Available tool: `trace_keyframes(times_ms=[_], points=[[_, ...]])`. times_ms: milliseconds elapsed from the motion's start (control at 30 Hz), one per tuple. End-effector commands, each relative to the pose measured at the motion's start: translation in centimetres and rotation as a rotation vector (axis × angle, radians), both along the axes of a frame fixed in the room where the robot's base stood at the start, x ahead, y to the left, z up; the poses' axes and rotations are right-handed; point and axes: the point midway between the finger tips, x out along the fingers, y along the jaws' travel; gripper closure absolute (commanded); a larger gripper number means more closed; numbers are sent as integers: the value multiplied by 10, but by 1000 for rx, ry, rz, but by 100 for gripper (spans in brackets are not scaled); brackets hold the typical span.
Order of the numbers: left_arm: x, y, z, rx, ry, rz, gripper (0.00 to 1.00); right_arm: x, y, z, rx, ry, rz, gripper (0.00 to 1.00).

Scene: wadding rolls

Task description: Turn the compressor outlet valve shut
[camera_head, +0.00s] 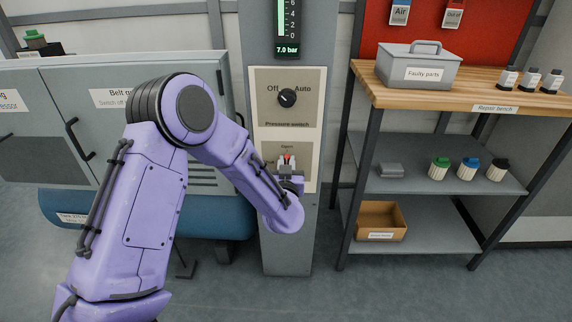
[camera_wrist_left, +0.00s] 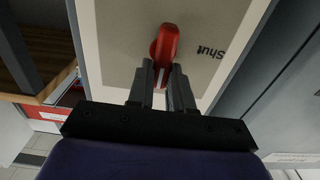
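The outlet valve's red handle (camera_head: 287,158) is on the lower panel of the grey column in the head view, below a small label too blurred to read surely. In the left wrist view the red handle (camera_wrist_left: 166,42) stands roughly upright in the picture, with the word "Shut" (camera_wrist_left: 211,50) to its right, not in line with it. My left gripper (camera_head: 287,168) is at the handle. In the left wrist view its two fingers (camera_wrist_left: 162,75) lie on either side of the handle's near end and look closed on it. My right gripper is out of view.
Above the valve is a pressure switch knob (camera_head: 287,98) between "Off" and "Auto", under a 7.0 bar display (camera_head: 287,49). A repair bench (camera_head: 492,97) with a faulty parts box (camera_head: 420,70) stands right. A grey cabinet (camera_head: 40,120) stands left.

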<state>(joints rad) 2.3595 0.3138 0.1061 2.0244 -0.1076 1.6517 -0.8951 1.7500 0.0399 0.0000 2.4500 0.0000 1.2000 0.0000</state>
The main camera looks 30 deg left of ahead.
Motion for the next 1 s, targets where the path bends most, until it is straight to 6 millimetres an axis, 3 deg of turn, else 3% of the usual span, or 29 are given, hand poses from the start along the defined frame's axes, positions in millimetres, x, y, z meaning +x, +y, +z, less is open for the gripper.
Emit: trace_keyframes(times_ms=[467,1000], points=[[-1,1,0,-44,-27,1,100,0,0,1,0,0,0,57],[-5,7,-3,-417,-252,2,100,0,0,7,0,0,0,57]])
